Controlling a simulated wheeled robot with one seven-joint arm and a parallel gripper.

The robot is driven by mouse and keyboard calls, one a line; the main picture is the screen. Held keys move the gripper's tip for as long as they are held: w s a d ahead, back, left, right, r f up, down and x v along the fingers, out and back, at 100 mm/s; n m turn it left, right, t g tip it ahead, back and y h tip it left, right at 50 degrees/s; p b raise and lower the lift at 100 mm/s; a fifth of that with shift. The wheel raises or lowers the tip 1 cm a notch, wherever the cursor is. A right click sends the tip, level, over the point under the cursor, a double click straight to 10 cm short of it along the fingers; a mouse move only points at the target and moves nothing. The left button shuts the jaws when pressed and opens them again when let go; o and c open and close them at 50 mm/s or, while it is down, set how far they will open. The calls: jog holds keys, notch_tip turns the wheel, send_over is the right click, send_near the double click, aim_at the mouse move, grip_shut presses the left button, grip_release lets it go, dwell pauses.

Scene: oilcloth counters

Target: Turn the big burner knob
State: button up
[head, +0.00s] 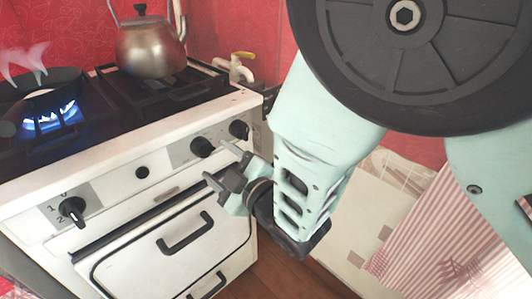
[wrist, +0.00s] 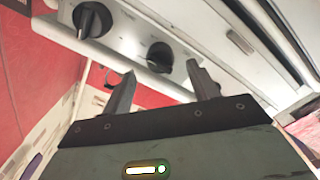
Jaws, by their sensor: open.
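The white stove's front panel carries black burner knobs: one at the left by the marks 1, 0 and 2 (head: 72,209), one right of centre (head: 202,147), and one at the right end (head: 239,129). I cannot tell which is the big burner knob. My gripper (head: 217,162) is open and empty, its fingers toward the panel close to the right-of-centre knob. In the wrist view that knob (wrist: 160,57) shows between and just beyond the fingertips (wrist: 160,76), seemingly apart from them. The right-end knob (wrist: 92,20) lies outside the fingers at upper left.
A blue flame burns under a dark pan (head: 52,88) at the left. A metal kettle (head: 150,45) stands on the back of the stove. Oven handles (head: 186,234) protrude below the panel.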

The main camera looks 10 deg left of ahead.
jog(key=p+v, duration=0.3)
jog(key=v, duration=0.9)
jog(key=shift+s+d, duration=0.2)
jog(key=shift+s, duration=0.05)
jog(key=w+d+m+g+h, duration=0.2)
jog(key=d+m+g+h, duration=0.2)
jog(key=m+h, duration=0.3)
jog(key=s+d+r+m+g+h, duration=0.2)
jog(key=s+d+r+g+h, duration=0.15)
jog(key=s+d, duration=0.35)
jog(key=s+d+r+m+g+h, duration=0.2)
jog(key=s+d+r+g+h, duration=0.15)
jog(key=s+d, duration=0.3)
notch_tip(320, 180, up, 17)
jog(key=p, duration=1.7)
jog(key=shift+d+f+g+y+p, duration=0.2)
jog(key=shift+d+g+y+p, duration=0.1)
jog(key=shift+d+y+p, duration=0.1)
